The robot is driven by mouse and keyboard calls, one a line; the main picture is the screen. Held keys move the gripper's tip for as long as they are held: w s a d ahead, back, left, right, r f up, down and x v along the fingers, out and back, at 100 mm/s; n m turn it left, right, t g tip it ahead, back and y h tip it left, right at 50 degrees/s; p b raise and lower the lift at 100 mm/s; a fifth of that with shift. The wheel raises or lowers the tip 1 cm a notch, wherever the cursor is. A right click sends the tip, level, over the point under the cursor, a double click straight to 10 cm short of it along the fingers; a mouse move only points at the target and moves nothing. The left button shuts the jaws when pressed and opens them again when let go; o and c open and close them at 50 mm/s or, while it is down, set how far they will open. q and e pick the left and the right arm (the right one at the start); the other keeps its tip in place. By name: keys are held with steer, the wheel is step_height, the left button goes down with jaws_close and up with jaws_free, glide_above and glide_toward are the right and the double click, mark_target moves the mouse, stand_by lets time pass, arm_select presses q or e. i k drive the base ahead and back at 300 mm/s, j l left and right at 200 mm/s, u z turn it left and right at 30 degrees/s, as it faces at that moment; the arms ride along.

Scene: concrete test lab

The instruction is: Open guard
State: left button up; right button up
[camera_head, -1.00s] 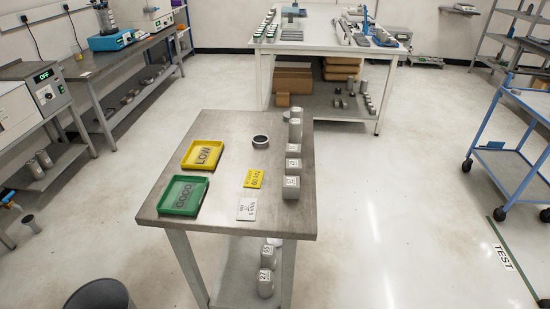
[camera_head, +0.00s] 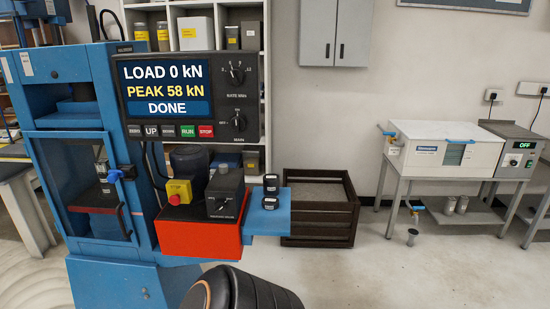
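The guard (camera_head: 75,180) is a clear panel in a blue frame on the front of a blue press (camera_head: 75,72) at the left. It appears closed across the test chamber. A blue handle (camera_head: 115,174) with a dark mount sits on the guard's right side. Dark parts show through the panel, but I cannot make out a specimen. Neither of my grippers is in view; only a dark, rounded part of my arm shows at the bottom centre.
The control panel (camera_head: 175,65) reads load 0 kN, peak 58 kN, done. A yellow box with a red stop button (camera_head: 179,192) stands on a red ledge (camera_head: 200,237). A dark slatted crate (camera_head: 320,207) stands behind.

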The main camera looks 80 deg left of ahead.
mark_target(29, 149)
steer(key=u, duration=3.65)
